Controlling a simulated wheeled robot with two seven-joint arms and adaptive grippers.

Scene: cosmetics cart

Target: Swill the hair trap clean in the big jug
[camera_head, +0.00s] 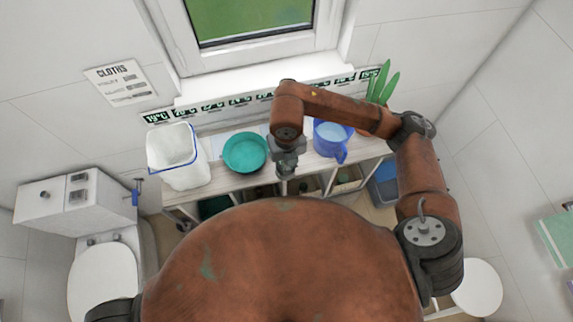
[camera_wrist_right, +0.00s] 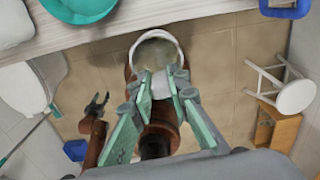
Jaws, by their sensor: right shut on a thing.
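My right gripper (camera_head: 285,172) is at the front edge of the wooden cart top, between the teal bowl and the blue jug. In the right wrist view my right gripper (camera_wrist_right: 160,88) is shut on the tab of a white-rimmed round hair trap (camera_wrist_right: 179,50), held over the floor in front of the top. I cannot make out the trap in the head view. The blue jug (camera_head: 333,146), with pale blue inside, stands right of the gripper. My left gripper (camera_wrist_right: 97,104) hangs low in the wrist view, its fingers apart and empty.
The teal bowl (camera_head: 245,153) and a white blue-rimmed container (camera_head: 181,172) stand left of my right gripper. A plant (camera_head: 383,83) is behind the jug. A toilet (camera_head: 103,280) is at left, a white stool (camera_head: 478,288) at right. A window is above.

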